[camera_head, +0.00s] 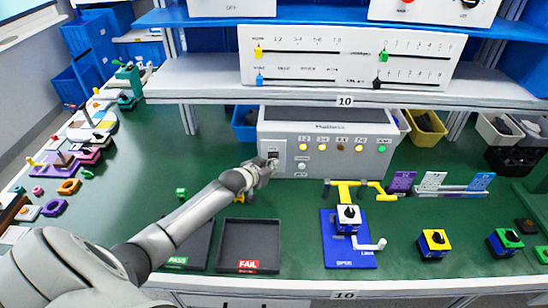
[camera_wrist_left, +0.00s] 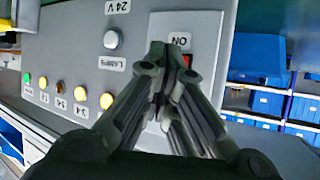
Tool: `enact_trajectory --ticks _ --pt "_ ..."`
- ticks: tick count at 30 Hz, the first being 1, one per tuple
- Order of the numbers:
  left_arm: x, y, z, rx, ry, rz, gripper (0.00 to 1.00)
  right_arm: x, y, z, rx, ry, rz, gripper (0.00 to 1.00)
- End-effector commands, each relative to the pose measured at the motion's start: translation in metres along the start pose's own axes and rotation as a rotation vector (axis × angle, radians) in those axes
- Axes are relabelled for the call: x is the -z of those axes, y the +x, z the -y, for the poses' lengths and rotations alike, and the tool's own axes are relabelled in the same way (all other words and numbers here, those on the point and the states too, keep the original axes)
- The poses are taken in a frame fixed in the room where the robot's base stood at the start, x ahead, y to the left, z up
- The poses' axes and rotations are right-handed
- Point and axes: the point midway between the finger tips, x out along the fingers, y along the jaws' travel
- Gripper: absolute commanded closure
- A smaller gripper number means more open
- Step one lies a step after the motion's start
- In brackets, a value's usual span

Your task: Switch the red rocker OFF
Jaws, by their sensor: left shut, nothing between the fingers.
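My right gripper is not in view.
Several round lamps (camera_head: 341,148), yellow, brown and green, line the box front. Below are a FAIL tray (camera_head: 276,240), a blue fixture (camera_head: 332,249) and a yellow stand (camera_head: 344,192). A shelf (camera_head: 200,80) hangs above.

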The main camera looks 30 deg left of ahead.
Motion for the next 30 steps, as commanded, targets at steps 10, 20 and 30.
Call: enact_trajectory --ticks 10,20,30 --pt "0.0007 0.0013 0.0009 0.0 0.0 0.0 1.0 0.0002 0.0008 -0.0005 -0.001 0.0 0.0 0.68" --pt "0.003 0.0042 0.003 0.0 0.001 0.0 1.0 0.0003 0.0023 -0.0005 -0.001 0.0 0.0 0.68" --pt "0.0033 0.0046 0.0033 0.0 0.001 0.0 1.0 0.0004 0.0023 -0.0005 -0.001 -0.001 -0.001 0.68"
